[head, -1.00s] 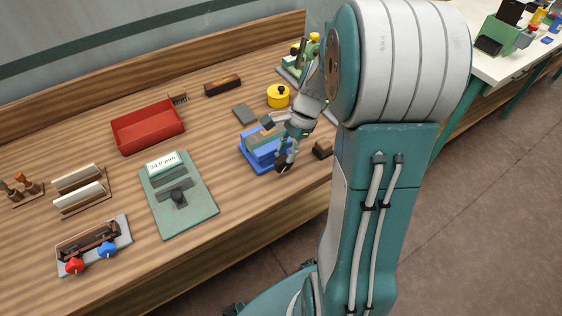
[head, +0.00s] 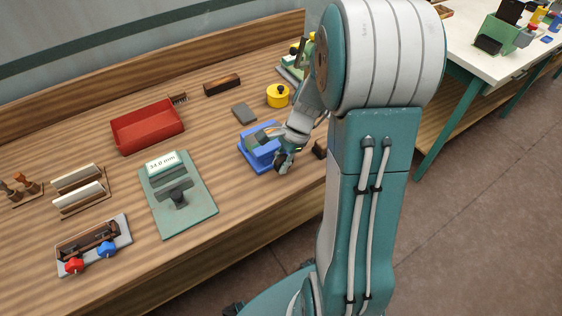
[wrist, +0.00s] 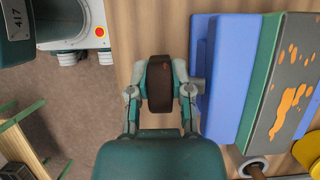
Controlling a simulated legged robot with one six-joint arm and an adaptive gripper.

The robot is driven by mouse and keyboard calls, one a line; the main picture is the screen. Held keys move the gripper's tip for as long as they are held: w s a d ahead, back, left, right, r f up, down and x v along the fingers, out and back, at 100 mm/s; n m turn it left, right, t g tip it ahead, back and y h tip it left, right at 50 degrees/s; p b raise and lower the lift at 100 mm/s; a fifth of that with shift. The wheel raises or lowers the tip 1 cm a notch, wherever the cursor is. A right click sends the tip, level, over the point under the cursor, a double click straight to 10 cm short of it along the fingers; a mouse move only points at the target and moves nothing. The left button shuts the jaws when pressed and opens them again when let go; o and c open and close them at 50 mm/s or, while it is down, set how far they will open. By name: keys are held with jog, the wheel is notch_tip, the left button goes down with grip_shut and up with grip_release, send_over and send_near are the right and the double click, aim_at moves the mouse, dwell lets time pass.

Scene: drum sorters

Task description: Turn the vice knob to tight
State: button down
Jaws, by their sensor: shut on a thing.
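The blue vice (head: 254,158) stands near the front edge of the wooden bench, and its blue body (wrist: 225,75) fills the middle right of the wrist view. Its dark brown knob (wrist: 160,84) sits on the side of the vice, at the end of a short grey shaft. My gripper (wrist: 160,90) is shut on the knob, with one finger on each side of it. In the head view my gripper (head: 283,160) is at the vice's right side and largely hides the knob.
A yellow pot (head: 278,96) and a grey block (head: 244,114) stand behind the vice. A dark block (head: 320,149) is close to the right of my gripper. A green gauge board (head: 190,211) lies to the left, and a red tray (head: 147,130) farther back.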

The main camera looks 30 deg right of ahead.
jog(key=c, duration=0.8)
grip_release()
jog(key=v, duration=1.2)
jog(key=shift+w+d+f, duration=0.1)
jog(key=shift+d+f, duration=0.05)
jog(key=shift+d, duration=0.05)
